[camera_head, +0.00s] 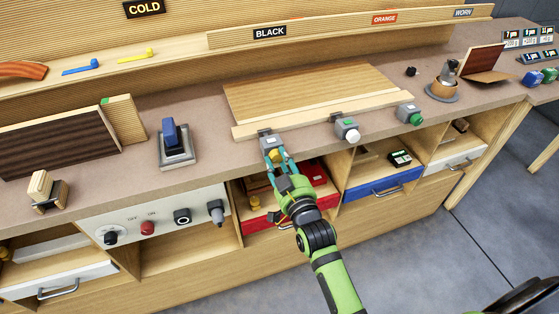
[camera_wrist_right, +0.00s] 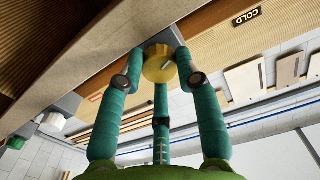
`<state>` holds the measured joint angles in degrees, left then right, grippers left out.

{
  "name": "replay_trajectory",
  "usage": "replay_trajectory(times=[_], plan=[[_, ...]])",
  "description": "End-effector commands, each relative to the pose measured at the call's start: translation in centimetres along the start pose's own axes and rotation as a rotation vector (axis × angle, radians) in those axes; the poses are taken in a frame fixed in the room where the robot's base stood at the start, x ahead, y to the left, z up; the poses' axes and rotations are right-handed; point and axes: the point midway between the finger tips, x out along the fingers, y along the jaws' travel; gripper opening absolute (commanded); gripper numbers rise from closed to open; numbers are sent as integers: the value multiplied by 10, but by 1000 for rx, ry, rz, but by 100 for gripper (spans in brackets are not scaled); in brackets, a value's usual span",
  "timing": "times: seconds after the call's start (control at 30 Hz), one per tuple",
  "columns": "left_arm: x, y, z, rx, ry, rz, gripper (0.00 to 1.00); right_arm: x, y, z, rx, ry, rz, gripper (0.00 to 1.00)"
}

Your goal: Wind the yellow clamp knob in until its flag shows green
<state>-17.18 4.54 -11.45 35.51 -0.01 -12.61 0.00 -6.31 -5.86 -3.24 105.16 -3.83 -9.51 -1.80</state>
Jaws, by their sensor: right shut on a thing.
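The yellow clamp knob (camera_head: 274,156) is on the front of a grey clamp (camera_head: 266,136) at the worktop's front edge. My right gripper (camera_head: 277,162) reaches up to it from below and is shut on it. In the right wrist view the round yellow knob (camera_wrist_right: 158,66) sits between the teal fingers, with their tips against its sides. I cannot make out this clamp's flag in either view; the gripper and the angle hide the detail. My left gripper is not in view.
A clamp with a white knob (camera_head: 352,135) and one with a green knob (camera_head: 415,119) stand to the right along the same edge. A wooden panel (camera_head: 300,92) lies behind. Open red (camera_head: 327,203) and blue (camera_head: 383,184) drawers are below, close to my right arm.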

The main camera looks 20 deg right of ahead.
Motion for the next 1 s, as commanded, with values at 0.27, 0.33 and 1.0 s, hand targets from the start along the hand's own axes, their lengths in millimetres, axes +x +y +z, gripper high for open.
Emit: replay_trajectory(times=[0.27,0.33,1.0], plan=[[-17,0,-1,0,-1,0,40,2,1,-8,217,17,0,1],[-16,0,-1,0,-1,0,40,2,1,-8,217,19,0,1],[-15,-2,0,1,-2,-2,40,-8,1,-3,212,9,0,58]])
